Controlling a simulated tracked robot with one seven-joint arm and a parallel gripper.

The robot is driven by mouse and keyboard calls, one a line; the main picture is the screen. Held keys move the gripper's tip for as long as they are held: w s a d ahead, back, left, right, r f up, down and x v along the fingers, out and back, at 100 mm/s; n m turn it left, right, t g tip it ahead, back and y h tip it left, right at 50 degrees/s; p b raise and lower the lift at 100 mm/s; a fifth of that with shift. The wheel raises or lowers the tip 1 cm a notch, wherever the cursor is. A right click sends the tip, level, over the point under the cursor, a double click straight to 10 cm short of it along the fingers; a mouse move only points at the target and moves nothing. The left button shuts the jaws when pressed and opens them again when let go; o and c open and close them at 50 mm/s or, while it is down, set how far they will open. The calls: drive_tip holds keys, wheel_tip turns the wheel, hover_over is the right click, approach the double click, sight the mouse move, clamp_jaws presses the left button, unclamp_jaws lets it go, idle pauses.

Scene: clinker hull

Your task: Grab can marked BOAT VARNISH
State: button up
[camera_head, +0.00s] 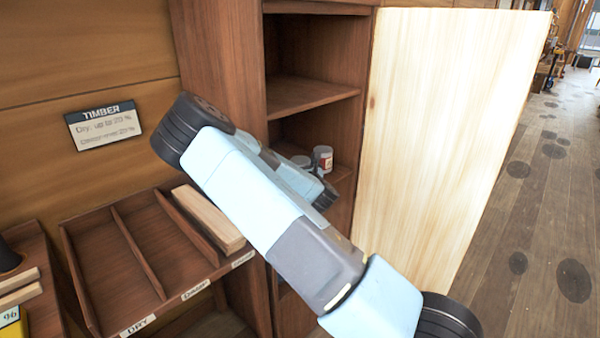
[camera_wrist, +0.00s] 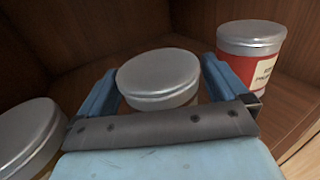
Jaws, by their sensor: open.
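In the wrist view, a can with a silver lid (camera_wrist: 158,74) stands between the two blue fingers of my open gripper (camera_wrist: 158,68). Its label is hidden, so I cannot read BOAT VARNISH on it. I cannot tell whether the fingers touch its sides. A red can (camera_wrist: 252,50) with a silver lid and a pale label stands to the right, just outside the right finger; its lettering is too small to read surely. Another silver-lidded can (camera_wrist: 25,135) is at the lower left, outside the left finger, its label unseen.
The cans are inside a wooden cabinet (camera_head: 218,60), below a bare shelf (camera_head: 305,95). Its pale door (camera_head: 450,120) stands open at the right. A divided timber rack (camera_head: 125,255) with a board (camera_head: 208,218) lies at the left. Open floor (camera_head: 545,200) is at the far right.

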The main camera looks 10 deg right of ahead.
drive_tip(key=shift+c, duration=0.5)
drive_tip(key=c, duration=1.2)
drive_tip(key=shift+o, duration=0.2)
